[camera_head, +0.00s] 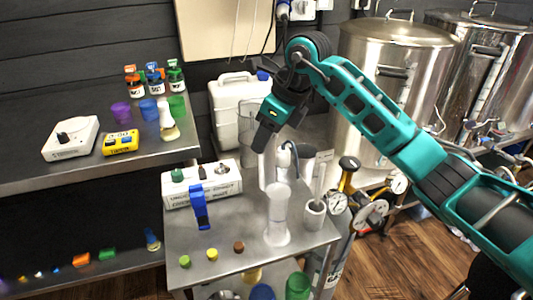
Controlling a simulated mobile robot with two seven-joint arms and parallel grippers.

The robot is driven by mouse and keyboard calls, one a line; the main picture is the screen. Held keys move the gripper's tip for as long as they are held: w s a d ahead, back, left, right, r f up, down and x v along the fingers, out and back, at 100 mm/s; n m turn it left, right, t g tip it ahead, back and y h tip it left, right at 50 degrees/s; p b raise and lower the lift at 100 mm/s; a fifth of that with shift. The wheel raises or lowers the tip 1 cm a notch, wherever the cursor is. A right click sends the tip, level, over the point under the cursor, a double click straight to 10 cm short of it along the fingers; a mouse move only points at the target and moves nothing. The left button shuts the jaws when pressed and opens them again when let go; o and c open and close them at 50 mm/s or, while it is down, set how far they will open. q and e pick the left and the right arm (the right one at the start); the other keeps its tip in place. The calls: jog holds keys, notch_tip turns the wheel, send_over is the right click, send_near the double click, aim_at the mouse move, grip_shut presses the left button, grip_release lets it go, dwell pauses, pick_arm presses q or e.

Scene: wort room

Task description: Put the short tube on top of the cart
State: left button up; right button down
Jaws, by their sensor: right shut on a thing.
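The cart (220,238) is a small metal one at the lower middle, with several things on its top. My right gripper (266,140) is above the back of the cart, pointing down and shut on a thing. A pale, translucent tube (266,172) shows just below its fingertips and looks like the short tube held there, upright. Its lower end overlaps the things behind and in front, so I cannot tell if it touches the cart. A taller clear tube (277,215) with a wide foot stands upright on the cart, in front of the gripper. My left gripper is out of view.
A white jug (236,105) and steel kettles (385,80) stand behind. The cart's front left top has bare room.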

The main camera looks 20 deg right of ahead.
jog(key=shift+f, duration=2.2)
jog(key=c, duration=0.5)
grip_release()
jog(key=shift+f, duration=0.15)
jog(key=shift+c, duration=0.2)
jog(key=shift+r, duration=0.3)
send_near(267, 151)
jog(key=shift+w+d, duration=0.55)
jog(key=shift+w, duration=0.15)
